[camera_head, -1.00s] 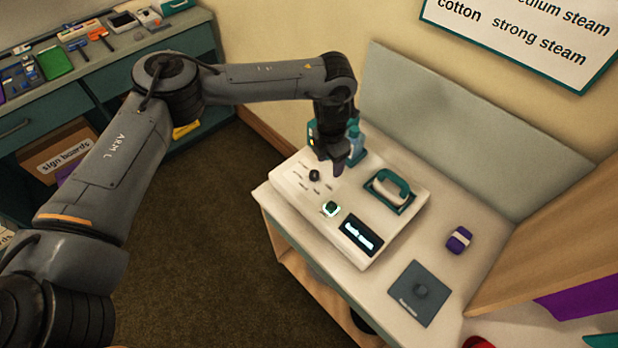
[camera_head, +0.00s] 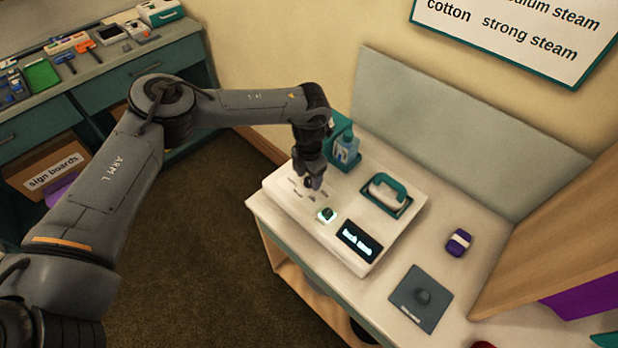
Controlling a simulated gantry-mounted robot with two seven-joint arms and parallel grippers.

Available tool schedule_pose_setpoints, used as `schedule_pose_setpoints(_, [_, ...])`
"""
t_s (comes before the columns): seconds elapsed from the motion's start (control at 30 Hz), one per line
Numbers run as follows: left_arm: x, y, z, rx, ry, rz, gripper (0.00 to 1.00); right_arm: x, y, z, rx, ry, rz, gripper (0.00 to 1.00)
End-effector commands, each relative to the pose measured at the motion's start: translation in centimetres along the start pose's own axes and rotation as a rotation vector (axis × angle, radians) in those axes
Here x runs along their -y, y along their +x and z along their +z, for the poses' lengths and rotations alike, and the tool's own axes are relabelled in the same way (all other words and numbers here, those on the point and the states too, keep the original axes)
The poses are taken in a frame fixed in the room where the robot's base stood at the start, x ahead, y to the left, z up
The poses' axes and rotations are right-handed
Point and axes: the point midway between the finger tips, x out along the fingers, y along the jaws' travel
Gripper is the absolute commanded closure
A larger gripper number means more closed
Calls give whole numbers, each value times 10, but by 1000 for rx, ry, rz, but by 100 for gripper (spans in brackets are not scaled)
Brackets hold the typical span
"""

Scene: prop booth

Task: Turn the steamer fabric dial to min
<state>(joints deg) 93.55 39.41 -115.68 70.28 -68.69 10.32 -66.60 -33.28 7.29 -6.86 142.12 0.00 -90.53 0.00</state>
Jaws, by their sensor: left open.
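The white steamer unit (camera_head: 290,204) sits on the counter, with a small display (camera_head: 359,240) and a green-lit round control (camera_head: 327,214) on its top. A black dial with marks around it lies on the far left part of the top. My left gripper (camera_head: 310,184) points down right at that dial and hides most of it. The gripper is open; I cannot tell whether its fingers touch the dial, and where the dial points is hidden. My right gripper is out of view.
A teal-handled iron (camera_head: 387,193) rests on the unit. A sign (camera_head: 520,32) hangs on the wall.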

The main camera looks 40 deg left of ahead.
Motion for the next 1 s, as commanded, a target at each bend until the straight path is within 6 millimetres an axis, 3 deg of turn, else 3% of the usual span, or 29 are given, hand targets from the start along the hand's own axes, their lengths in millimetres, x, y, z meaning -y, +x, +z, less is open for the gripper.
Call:
schedule_pose_setpoints(0.43, [0,8,0,-1,0,0,42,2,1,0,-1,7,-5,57])
schedule_pose_setpoints(0.8, [0,8,0,0,0,0,96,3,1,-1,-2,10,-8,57])
schedule_pose_setpoints(1.0, [0,6,0,0,-15,0,96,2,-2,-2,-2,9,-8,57])
